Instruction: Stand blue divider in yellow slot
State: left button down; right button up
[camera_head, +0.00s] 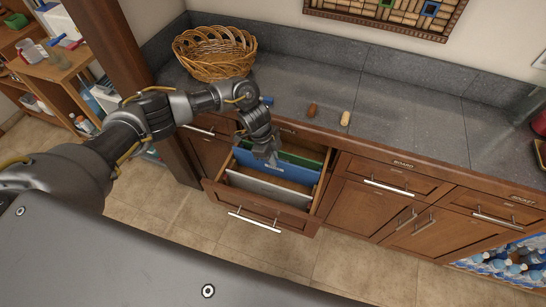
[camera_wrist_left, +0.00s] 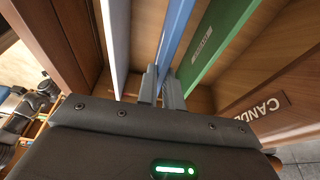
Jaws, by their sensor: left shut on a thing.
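The blue divider (camera_head: 297,172) stands upright in the open wooden drawer (camera_head: 262,210), between a white divider (camera_head: 268,189) and a green divider (camera_head: 312,161). My left gripper (camera_head: 268,156) reaches down from above and is shut on the blue divider's upper edge near its left end. In the left wrist view the fingers (camera_wrist_left: 163,88) meet at the blue divider (camera_wrist_left: 176,32), with the white panel (camera_wrist_left: 110,40) to the left and the green one (camera_wrist_left: 222,35) to the right. I cannot make out a yellow slot, and the dividers' lower edges are hidden. My right gripper is not in view.
A wicker basket (camera_head: 214,55) stands on the grey counter (camera_head: 410,120) above the drawer. A brown object (camera_head: 312,108) and a pale yellow one (camera_head: 346,118) lie near its front edge. A wooden post (camera_head: 120,60) rises at left. Bottled water packs (camera_head: 510,262) sit at lower right.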

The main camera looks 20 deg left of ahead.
pick_arm(q)
jog(key=shift+f+b, duration=1.65)
jog(key=shift+f, duration=0.7)
jog(key=c, duration=1.5)
grip_release()
jog(key=b+v, duration=0.1)
jog(key=v, duration=1)
jog(key=shift+f, duration=0.1)
